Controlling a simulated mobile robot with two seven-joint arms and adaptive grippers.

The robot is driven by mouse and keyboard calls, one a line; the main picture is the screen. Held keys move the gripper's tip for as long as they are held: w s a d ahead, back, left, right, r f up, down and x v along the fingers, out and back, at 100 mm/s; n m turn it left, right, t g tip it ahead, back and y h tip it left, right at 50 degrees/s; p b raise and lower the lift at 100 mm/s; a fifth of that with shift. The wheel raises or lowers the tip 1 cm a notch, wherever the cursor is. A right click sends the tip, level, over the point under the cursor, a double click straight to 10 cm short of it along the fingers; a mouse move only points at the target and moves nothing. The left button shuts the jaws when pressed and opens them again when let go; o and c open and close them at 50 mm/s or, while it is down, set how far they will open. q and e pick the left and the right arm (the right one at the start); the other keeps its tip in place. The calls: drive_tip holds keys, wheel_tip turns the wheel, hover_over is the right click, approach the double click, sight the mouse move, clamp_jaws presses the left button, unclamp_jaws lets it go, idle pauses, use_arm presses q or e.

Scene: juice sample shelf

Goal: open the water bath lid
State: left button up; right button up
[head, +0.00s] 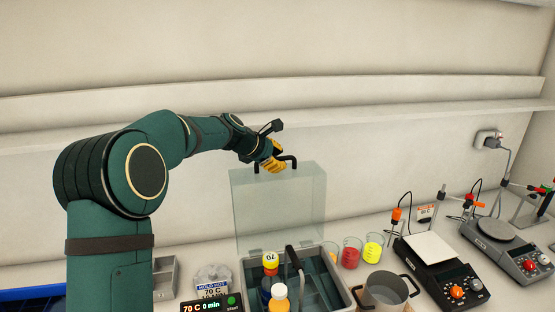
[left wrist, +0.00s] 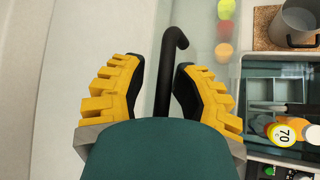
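The water bath lid (head: 280,208) is a clear panel standing upright at the back of the water bath (head: 338,287), so the bath's top is open. Its black handle (head: 291,160) is at the lid's top edge. My left gripper (head: 273,165), with yellow fingers, is at the handle's left part. In the left wrist view, the handle (left wrist: 165,78) runs between the two fingers of the left gripper (left wrist: 158,72), with gaps beside it; the gripper looks open. My right gripper is not in view.
Bottles with yellow and orange caps (head: 279,291) stand in the bath. Beakers of red (head: 351,253) and yellow (head: 372,248) liquid and a metal pot (head: 386,291) stand to the right. Hotplate devices (head: 440,270) are further right. A wall ledge (head: 330,121) runs behind.

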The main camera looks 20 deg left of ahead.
use_arm(q)
drive_tip(key=shift+s+f, duration=0.2)
drive_tip(key=shift+f, duration=0.2)
drive_tip(key=v, duration=1.2)
drive_tip(key=shift+r, duration=0.35)
drive_tip(key=shift+w, duration=0.1)
